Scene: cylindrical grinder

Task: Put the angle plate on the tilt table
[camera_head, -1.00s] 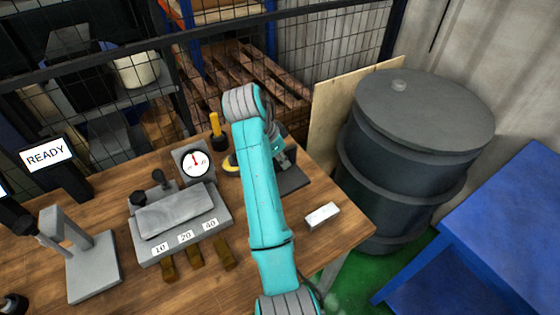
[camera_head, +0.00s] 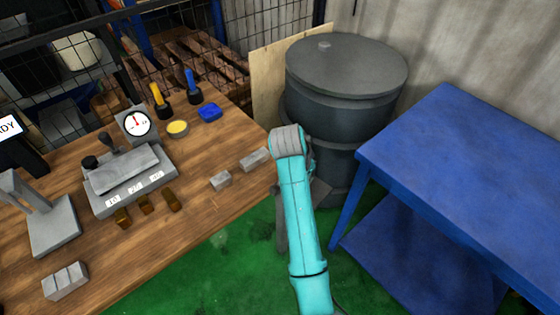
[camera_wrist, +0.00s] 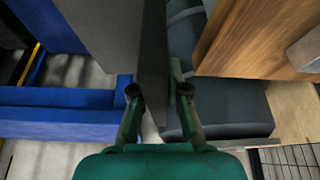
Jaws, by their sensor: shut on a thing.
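The angle plate (camera_wrist: 153,50) is a dark grey piece with flat faces, held between the two fingers of my gripper (camera_wrist: 158,92) in the wrist view. In the head view, parts of the angle plate (camera_head: 281,220) show beside my teal arm, off the table's right edge. My arm hides the gripper there. What appears to be the tilt table (camera_head: 125,168) is a grey fixture on the wooden table, with a tilted top plate, dark knobs and labelled front. Its top looks bare. My gripper is well to the right of it.
The wooden table (camera_head: 215,215) holds a dial gauge (camera_head: 137,124), brown blocks (camera_head: 146,204), grey blocks (camera_head: 254,159) and a blue piece (camera_head: 209,112). A dark drum (camera_head: 345,85) stands behind my arm. A blue table (camera_head: 460,150) is at right. Green floor lies between the tables.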

